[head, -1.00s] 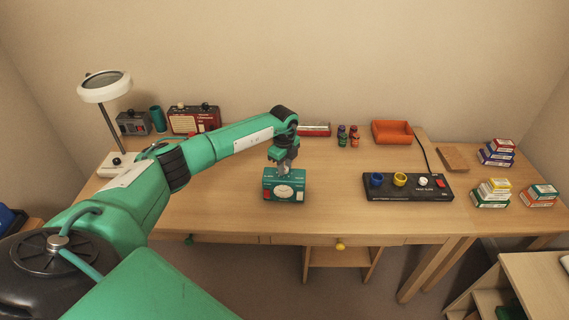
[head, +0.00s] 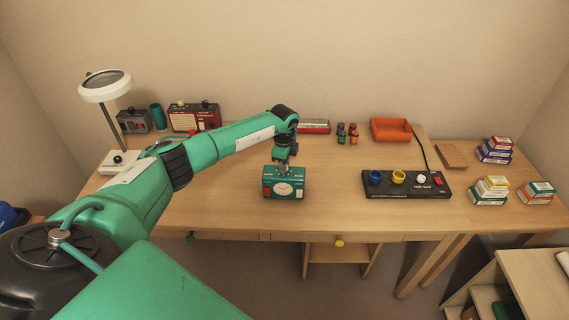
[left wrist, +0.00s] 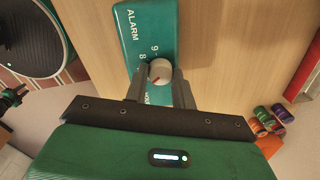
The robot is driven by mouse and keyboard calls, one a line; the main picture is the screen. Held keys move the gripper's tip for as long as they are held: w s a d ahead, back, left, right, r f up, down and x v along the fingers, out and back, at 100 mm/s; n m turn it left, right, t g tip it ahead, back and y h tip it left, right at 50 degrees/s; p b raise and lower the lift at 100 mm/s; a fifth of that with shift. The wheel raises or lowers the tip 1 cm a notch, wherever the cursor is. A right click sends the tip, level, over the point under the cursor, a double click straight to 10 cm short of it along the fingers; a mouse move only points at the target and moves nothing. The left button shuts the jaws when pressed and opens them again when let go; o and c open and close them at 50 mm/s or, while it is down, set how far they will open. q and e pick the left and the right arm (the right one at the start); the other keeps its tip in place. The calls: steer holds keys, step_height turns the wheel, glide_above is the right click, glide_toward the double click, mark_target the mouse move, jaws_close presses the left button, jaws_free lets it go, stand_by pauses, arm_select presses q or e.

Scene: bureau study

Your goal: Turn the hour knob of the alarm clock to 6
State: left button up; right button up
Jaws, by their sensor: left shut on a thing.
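The green alarm clock (head: 285,184) stands upright near the desk's front edge, its pale dial facing me in the head view. In the left wrist view its green top (left wrist: 147,28) bears the word ALARM and the numerals 8 and 9. The white hour knob (left wrist: 160,70) has a red mark that shows on its lower-left side. My left gripper (left wrist: 159,82) is above the clock with its fingers on both sides of the knob, shut on it. The fingers and gripper body hide the other numerals. The left gripper (head: 284,164) also shows in the head view. My right gripper is not in view.
A black switch panel (head: 407,193) with coloured knobs lies to the right. The desk around the clock is bare.

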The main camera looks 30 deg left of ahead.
arm_select(q)
steer(key=o, duration=1)
step_height(320, 180, up, 14)
steer(key=b, duration=0.3)
steer(key=shift+s, duration=0.25)
steer(key=shift+f, duration=0.1)
